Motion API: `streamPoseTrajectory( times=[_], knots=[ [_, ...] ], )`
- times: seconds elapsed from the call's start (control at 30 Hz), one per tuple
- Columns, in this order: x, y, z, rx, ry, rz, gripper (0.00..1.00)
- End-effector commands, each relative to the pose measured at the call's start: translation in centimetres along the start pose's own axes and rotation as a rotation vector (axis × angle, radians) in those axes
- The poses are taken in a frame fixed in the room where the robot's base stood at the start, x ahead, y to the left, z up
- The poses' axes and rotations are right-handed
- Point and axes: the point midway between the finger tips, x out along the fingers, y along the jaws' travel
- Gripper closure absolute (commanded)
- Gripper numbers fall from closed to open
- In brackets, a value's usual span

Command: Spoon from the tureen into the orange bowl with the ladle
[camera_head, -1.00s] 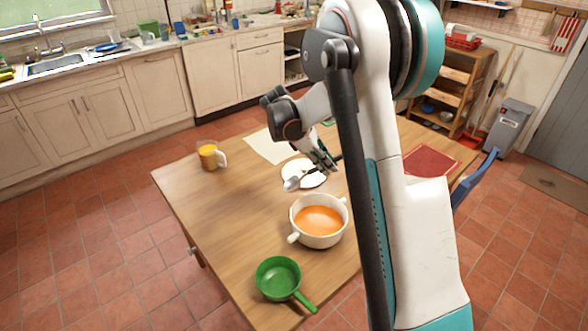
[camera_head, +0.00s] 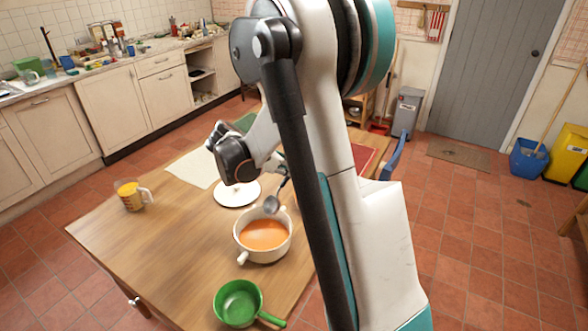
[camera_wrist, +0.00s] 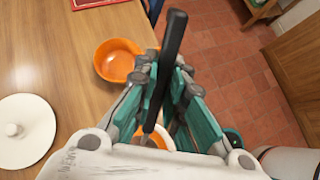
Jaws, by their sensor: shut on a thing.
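My gripper (camera_wrist: 168,84) is shut on the black handle of the ladle (camera_wrist: 172,42) in the wrist view. In the head view the ladle's grey bowl (camera_head: 271,204) hangs over the far rim of the cream tureen (camera_head: 242,247), which holds orange soup (camera_head: 264,234). I cannot tell whether the ladle bowl holds anything. A bit of the tureen shows behind my gripper in the wrist view. The orange bowl (camera_wrist: 117,60) stands on the table in the wrist view and looks empty; my arm hides it in the head view.
The white lid (camera_head: 236,193) lies behind the tureen. A green pan (camera_head: 238,303) is in front, near the table edge. A jug of orange liquid (camera_head: 131,195) stands at the left. A blue chair (camera_head: 394,150) is beyond my arm.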

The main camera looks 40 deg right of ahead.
Motion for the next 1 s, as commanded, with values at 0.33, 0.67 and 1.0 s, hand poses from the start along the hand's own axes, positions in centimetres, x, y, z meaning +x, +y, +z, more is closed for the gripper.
streamPoseTrajectory(
  times=[0.33,0.67,1.0],
  knots=[
    [0.8,0.1,-4.1,-0.001,-0.123,0.003,1.0],
    [1.2,0.1,-7.5,-0.001,-0.243,0.003,1.0],
    [1.7,0.0,-10.3,0.001,-0.323,0.0,1.0]
  ],
)
